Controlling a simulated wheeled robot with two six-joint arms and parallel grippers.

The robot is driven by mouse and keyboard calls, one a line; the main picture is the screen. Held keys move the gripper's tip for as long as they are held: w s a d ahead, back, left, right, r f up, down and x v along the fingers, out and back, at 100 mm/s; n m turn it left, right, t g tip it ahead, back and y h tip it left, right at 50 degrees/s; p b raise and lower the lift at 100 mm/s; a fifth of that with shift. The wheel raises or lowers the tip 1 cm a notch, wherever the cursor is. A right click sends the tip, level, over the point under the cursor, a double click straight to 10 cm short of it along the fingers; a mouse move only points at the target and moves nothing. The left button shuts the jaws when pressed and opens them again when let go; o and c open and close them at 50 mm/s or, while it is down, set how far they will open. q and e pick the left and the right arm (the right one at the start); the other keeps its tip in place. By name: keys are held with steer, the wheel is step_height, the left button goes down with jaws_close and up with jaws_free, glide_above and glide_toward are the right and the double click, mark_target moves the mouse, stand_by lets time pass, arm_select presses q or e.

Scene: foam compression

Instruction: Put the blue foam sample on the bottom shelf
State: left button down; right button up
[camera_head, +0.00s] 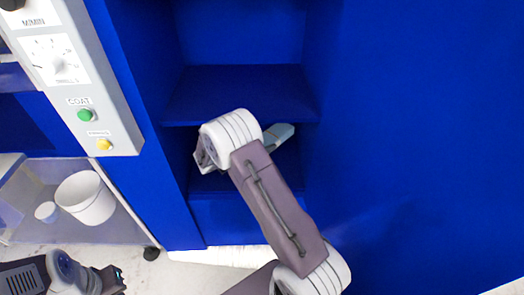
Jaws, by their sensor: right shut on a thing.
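My right arm reaches up from the bottom into the lower opening of the blue cabinet, and its white wrist joint is in front of the bottom shelf (226,184). The fingers of my right gripper are hidden behind my own arm. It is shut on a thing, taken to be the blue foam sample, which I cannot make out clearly. A pale grey-blue piece shows just right of the arm, and I cannot tell whether it is the sample or part of the gripper. My left gripper (112,279) is low at the left, away from the cabinet, its jaws unclear.
An upper blue shelf (240,90) lies above the lower opening. Blue side walls flank it closely. A grey control panel (85,75) with green and yellow buttons stands at the upper left. A white cup (86,198) stands on a cart at the left.

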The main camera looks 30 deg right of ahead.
step_height(320, 180, down, 4)
steer(key=shift+r+b, duration=0.1)
steer(key=shift+b, duration=0.5)
steer(key=shift+w+d, duration=0.15)
steer(key=shift+w, duration=0.05)
steer(key=shift+f, duration=0.2)
steer(key=o, duration=1.3)
steer(key=shift+r, duration=0.1)
